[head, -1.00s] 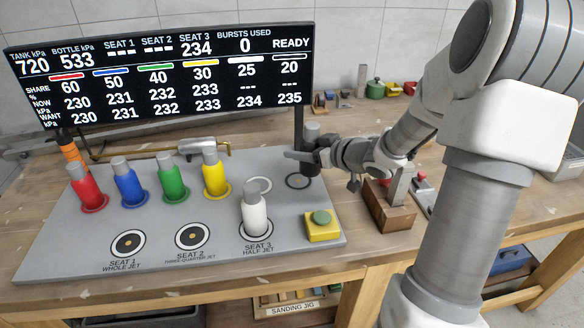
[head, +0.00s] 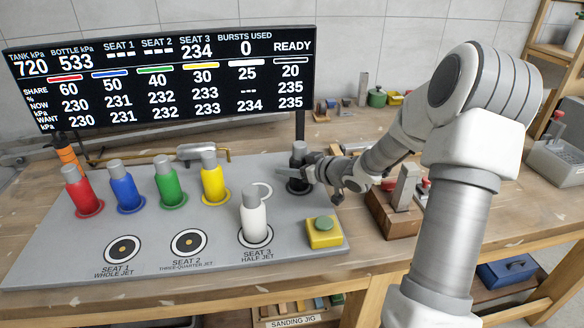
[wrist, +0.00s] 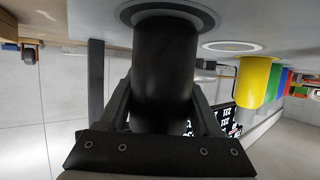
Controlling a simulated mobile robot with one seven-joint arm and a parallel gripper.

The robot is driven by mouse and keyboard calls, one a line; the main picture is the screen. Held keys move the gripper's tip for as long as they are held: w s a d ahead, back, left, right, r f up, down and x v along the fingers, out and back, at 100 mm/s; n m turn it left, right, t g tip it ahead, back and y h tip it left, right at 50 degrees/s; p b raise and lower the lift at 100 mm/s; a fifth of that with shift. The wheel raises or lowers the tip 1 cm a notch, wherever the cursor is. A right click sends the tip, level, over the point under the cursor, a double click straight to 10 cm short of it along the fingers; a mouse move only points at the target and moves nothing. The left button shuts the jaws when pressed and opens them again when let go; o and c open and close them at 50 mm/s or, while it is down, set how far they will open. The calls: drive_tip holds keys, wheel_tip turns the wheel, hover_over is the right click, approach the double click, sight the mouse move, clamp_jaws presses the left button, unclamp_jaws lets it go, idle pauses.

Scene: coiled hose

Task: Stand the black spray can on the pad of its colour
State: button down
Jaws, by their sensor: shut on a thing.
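The black spray can (head: 298,168) with a grey cap stands upright on the black-ringed pad at the back right of the grey board. In the wrist view the can (wrist: 165,70) fills the middle, and its base sits within the dark ring of the pad (wrist: 212,17). I see no clear gap beneath it. My gripper (head: 312,172) comes in from the right and is shut on the can, one finger on each side.
A white can (head: 255,220) stands on Seat 3, with an empty white-ringed pad (head: 262,190) behind it. A yellow can (head: 212,180) and other coloured cans stand to the left. A yellow box with a green button (head: 324,232) is in front. A wooden block (head: 393,213) lies right.

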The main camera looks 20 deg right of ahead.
drive_tip(key=shift+f, duration=0.1)
drive_tip(key=shift+c, duration=0.3)
unclamp_jaws()
drive_tip(key=shift+r, duration=0.25)
drive_tip(key=p+v, duration=0.3)
drive_tip(key=v, duration=0.9)
drive_tip(key=shift+f, duration=0.1)
